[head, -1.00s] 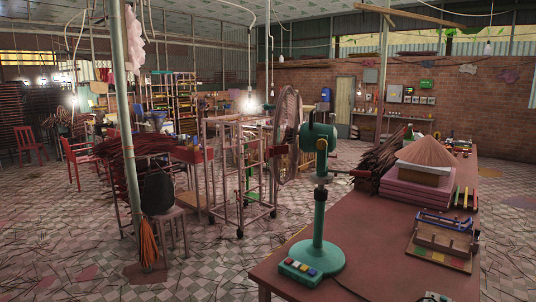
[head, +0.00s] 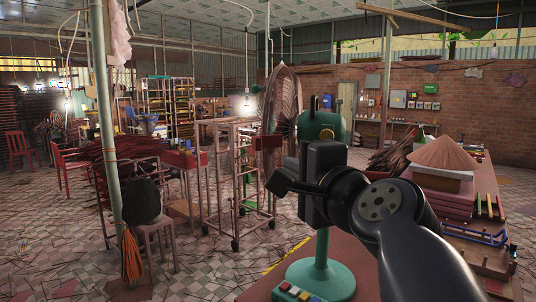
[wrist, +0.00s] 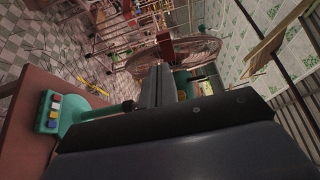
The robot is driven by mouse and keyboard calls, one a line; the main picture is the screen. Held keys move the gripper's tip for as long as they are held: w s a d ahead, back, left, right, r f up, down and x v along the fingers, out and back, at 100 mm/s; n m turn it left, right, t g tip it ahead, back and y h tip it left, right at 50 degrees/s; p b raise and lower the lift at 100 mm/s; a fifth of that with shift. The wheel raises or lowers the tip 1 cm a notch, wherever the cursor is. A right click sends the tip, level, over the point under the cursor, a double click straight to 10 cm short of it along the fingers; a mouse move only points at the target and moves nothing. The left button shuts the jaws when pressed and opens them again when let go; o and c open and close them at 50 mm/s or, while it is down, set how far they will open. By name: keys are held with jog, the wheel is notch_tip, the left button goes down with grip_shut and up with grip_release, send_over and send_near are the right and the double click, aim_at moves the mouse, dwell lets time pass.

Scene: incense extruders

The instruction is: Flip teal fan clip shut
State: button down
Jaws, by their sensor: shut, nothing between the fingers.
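The teal fan stands on the reddish table, with its round base (head: 330,280) and motor housing (head: 326,124) showing in the head view. Its wire cage (head: 283,105) faces away to the left. My gripper (wrist: 158,84) is shut and empty in the wrist view, its fingers pointing toward the cage (wrist: 196,50). The teal motor (wrist: 186,84) is just right of the fingers. In the head view my arm hides much of the fan's stand, and the fingertips are not clear. I cannot make out the clip; whether the fingers touch the cage cannot be told.
On the table (head: 355,255), a conical straw hat (head: 444,153) tops pink stacks (head: 440,195) at the right. A metal rack (head: 225,190) stands on the floor beyond the fan. A pole (head: 106,130) rises at the left. The tiled floor between them has open room.

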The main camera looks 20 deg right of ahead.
aim_at(259, 145)
jog(key=shift+r, duration=0.2)
jog(key=shift+w, duration=0.1)
jog(key=w, duration=0.4)
jog(key=w+a+p, duration=0.1)
jog(key=w, duration=0.4)
jog(key=w+p, duration=0.1)
jog(key=w, duration=0.3)
jog(key=shift+w+a, duration=0.3)
jog(key=shift+w, duration=0.05)
jog(key=shift+w+h+p, duration=0.1)
jog(key=shift+h+p, duration=0.2)
